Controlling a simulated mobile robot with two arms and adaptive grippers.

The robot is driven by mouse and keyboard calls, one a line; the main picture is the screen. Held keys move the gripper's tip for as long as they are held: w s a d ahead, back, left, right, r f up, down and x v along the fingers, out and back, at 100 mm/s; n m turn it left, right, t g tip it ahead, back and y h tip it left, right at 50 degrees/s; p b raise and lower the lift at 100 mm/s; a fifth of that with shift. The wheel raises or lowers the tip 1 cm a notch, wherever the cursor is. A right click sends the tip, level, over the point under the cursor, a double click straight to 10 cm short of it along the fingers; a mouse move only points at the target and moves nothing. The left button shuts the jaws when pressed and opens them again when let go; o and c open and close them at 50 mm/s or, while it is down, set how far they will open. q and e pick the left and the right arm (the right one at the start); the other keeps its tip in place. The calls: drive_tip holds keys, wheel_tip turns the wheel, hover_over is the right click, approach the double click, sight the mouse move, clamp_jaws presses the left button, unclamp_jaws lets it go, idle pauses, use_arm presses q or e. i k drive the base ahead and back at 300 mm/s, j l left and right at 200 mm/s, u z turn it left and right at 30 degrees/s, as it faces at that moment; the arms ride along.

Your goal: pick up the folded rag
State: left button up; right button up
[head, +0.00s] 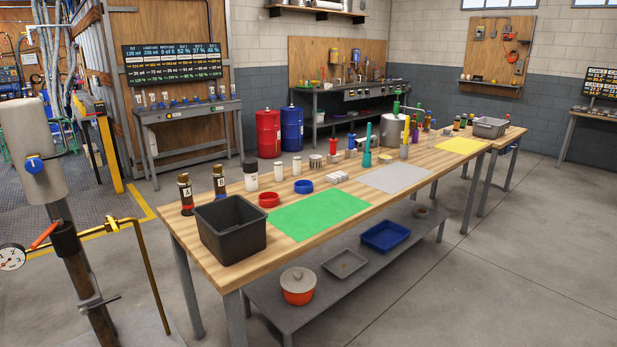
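I cannot pick out a folded rag with certainty in the head view. The long wooden workbench (262,252) carries a green sheet (318,212), a grey sheet (397,179) and a yellow sheet (461,146), all lying flat. A small whitish item (337,177) lies behind the gap between the green and grey sheets; it is too small to tell what it is. Neither of my grippers is in view.
A black bin (231,230) stands at the bench's near left corner, with bottles A (185,194) and B (220,179) behind it. The lower shelf holds an orange pot (298,291) and a blue tray (385,237). Floor at right is clear.

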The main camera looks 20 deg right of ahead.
sight(339, 176)
drive_tip(key=i+l+u, duration=0.35)
drive_tip(key=l, duration=0.2)
drive_tip(key=i+l+u, duration=0.2)
drive_tip(key=l+u, duration=0.15)
drive_tip(key=l, duration=0.3)
